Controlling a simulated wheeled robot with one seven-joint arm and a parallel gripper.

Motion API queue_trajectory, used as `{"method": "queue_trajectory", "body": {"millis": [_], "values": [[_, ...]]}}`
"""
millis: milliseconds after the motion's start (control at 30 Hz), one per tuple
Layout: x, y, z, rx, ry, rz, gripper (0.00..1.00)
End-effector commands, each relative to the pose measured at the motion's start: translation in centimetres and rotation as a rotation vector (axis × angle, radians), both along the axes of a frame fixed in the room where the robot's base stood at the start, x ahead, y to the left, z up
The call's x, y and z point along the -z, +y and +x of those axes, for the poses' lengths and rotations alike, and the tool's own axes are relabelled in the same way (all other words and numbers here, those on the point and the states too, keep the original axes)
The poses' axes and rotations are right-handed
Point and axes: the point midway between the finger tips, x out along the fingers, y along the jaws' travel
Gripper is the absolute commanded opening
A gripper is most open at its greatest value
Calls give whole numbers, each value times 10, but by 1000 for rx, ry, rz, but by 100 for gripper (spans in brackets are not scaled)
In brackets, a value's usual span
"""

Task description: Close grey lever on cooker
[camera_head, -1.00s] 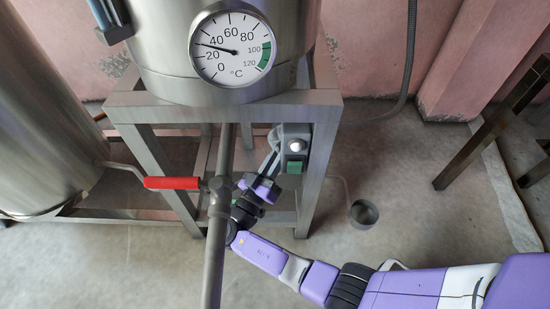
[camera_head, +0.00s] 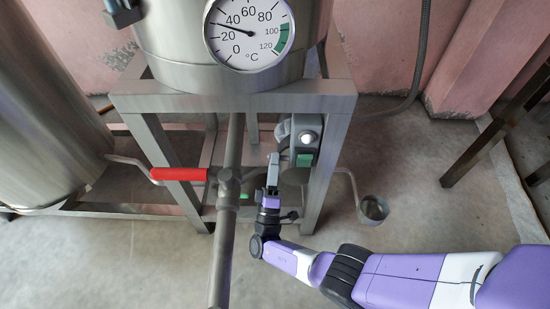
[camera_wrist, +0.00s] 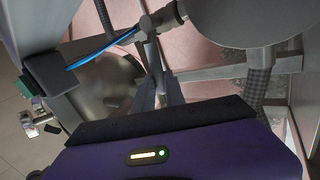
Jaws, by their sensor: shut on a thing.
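The cooker (camera_head: 175,60) is a steel vessel with a dial thermometer on a grey metal frame. My gripper (camera_head: 271,187) is below the cooker, between the vertical pipe and the frame's right front leg. It is shut on the grey lever (camera_head: 273,164), a narrow light grey piece rising from the jaws; the jaws hide part of it. In the wrist view the purple gripper body (camera_wrist: 180,155) fills the bottom. Ahead of it is a metal pipe fitting (camera_wrist: 160,20) with grey narrow parts below; I cannot clearly separate lever from fingers there.
A vertical pipe (camera_head: 228,215) with a red-handled lever (camera_head: 178,174) stands left of my gripper. A grey box with a green switch (camera_head: 305,160) is close on the right, beside the frame leg (camera_head: 327,170). Open floor lies in front.

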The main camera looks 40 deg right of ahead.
Motion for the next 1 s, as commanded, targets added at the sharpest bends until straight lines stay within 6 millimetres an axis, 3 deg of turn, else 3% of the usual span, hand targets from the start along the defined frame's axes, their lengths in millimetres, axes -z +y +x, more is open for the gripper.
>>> {"method": "queue_trajectory", "body": {"millis": [333, 900, 933, 1000], "values": [[13, 1, -1, -5, 107, -106, 0], [16, 2, -1, -6, 131, -125, 0], [16, 2, -1, -6, 131, -125, 19], [16, 1, -1, -5, 130, -124, 33]]}}
